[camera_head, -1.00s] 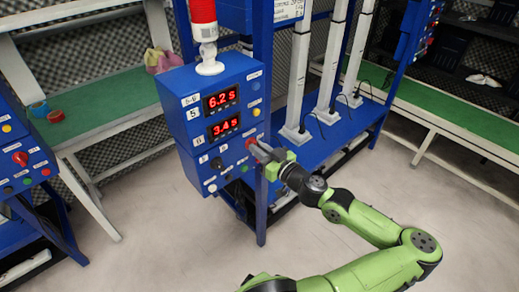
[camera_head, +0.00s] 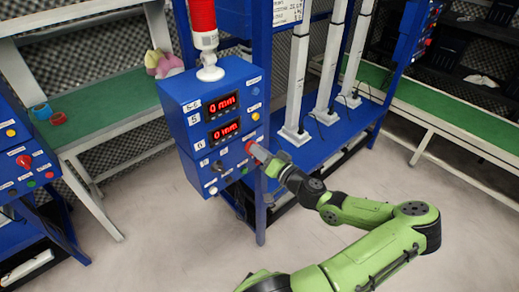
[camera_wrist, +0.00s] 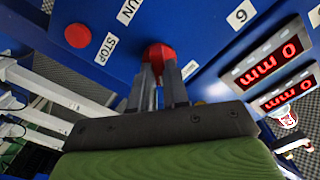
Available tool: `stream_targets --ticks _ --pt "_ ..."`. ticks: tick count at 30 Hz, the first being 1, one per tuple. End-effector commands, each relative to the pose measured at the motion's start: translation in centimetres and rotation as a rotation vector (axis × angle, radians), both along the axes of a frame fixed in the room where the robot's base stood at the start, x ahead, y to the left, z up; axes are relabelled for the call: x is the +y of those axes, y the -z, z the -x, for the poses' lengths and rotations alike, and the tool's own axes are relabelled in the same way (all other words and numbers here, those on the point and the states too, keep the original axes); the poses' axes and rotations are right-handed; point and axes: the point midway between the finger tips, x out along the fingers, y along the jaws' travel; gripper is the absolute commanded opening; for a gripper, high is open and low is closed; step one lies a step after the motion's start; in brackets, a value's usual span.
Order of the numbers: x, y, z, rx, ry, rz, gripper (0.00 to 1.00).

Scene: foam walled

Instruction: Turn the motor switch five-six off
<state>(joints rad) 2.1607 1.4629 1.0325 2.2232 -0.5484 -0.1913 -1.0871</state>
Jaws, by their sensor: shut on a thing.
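The blue control box (camera_head: 172,95) stands left of centre in the head view, labelled 5-6, with two red displays (camera_head: 222,105) reading "0 mm". A red rotary knob (camera_wrist: 158,52) is on its face in the wrist view, between "RUN" and "STOP" labels. My gripper (camera_head: 253,149) is at the right side of the box's front face. In the wrist view its fingers (camera_wrist: 160,85) are shut on the red knob, which they partly hide. A round red button (camera_wrist: 78,36) sits beside the STOP label.
A second blue box (camera_head: 22,170) with a red knob stands at the far left. A red and white beacon (camera_head: 205,40) tops the control box. White columns (camera_head: 297,85) rise from the blue frame at right. Green-topped benches (camera_head: 110,105) stand behind. The floor in front is clear.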

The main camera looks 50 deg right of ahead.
Motion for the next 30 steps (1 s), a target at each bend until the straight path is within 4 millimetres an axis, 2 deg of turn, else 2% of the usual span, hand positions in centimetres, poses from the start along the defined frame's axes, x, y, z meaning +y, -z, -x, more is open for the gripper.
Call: stream_targets --ticks 18,30 --pt "-0.12 -0.06 0.00 -0.123 -0.001 -0.556 0.00" --pt "-0.16 0.16 0.00 -0.178 0.000 -0.788 0.00"
